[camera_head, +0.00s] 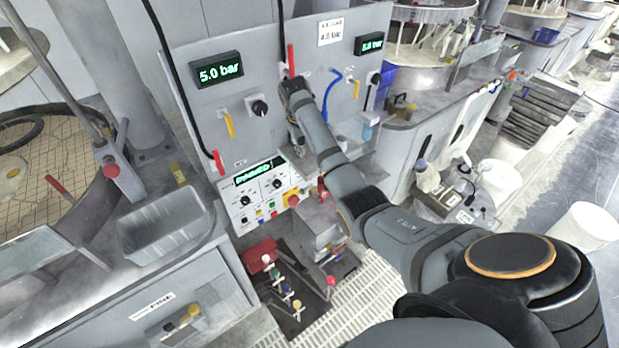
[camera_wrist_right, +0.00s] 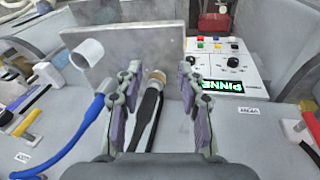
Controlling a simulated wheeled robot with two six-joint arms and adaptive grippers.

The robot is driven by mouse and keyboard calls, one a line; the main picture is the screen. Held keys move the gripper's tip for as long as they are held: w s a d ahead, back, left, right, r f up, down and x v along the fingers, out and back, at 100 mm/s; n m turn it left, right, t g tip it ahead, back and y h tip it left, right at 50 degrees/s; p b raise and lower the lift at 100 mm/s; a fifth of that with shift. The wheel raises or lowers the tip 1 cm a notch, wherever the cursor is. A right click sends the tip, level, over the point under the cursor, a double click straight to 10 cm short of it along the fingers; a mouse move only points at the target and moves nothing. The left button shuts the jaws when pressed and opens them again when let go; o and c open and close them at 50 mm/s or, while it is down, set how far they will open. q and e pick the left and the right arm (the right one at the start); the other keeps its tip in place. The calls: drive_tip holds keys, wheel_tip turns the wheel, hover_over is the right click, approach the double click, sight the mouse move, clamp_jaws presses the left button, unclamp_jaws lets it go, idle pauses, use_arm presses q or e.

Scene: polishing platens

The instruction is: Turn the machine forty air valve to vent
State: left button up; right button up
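My right gripper (camera_head: 296,98) is at the grey wall panel, under the middle red-handled valve (camera_head: 291,60). In the right wrist view its two fingers (camera_wrist_right: 156,100) stand apart on either side of a black hose-like part with a brass end (camera_wrist_right: 150,100); I cannot tell whether they touch it. Other valve handles on the panel are a yellow one (camera_head: 229,125), a red one (camera_head: 217,162) and a yellow one at right (camera_head: 356,88). A small label (camera_wrist_right: 248,110) beside the gripper is too blurred to read surely, so I cannot tell which valve is machine forty's. My left gripper is out of view.
A control box (camera_head: 262,195) with knobs, buttons and a green display sits below. A pressure display (camera_head: 218,70) reads 5.0 bar. A black knob (camera_head: 259,107) and a blue hose (camera_head: 330,92) flank the gripper.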

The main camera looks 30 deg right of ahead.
drive_tip(key=s+a+f, duration=0.2)
drive_tip(key=s+f, duration=0.4)
drive_tip(key=f, duration=0.1)
drive_tip(key=shift+s+a+n+t, duration=0.2)
drive_tip(key=shift+a+n+t, duration=0.1)
drive_tip(key=shift+a, duration=0.1)
drive_tip(key=s+a+f+b, duration=0.15)
drive_tip(key=s+f, duration=0.35)
drive_tip(key=f, duration=0.7)
drive_tip(key=s+d+f+y+b, duration=0.1)
drive_tip(key=s+f+b, duration=0.25)
drive_tip(key=f, duration=0.95)
drive_tip(key=s+a+f+b, duration=0.15)
drive_tip(key=s+f, duration=0.45)
drive_tip(key=f, duration=0.6)
drive_tip(key=s+a+f+b, duration=0.1)
drive_tip(key=s+f+b, duration=0.1)
drive_tip(key=s+f, duration=0.5)
drive_tip(key=s+a+f+b, duration=0.1)
drive_tip(key=s+f, duration=0.6)
drive_tip(key=s, duration=0.7)
drive_tip(key=s+a+f+g+b, duration=0.1)
drive_tip(key=s+f+b, duration=0.2)
drive_tip(key=s+f, duration=0.4)
drive_tip(key=s, duration=0.3)
drive_tip(key=shift+s+f+y+b, duration=0.2)
drive_tip(key=shift+s+y+b, duration=0.1)
drive_tip(key=shift+s+y, duration=0.1)
drive_tip(key=shift+d, duration=0.1)
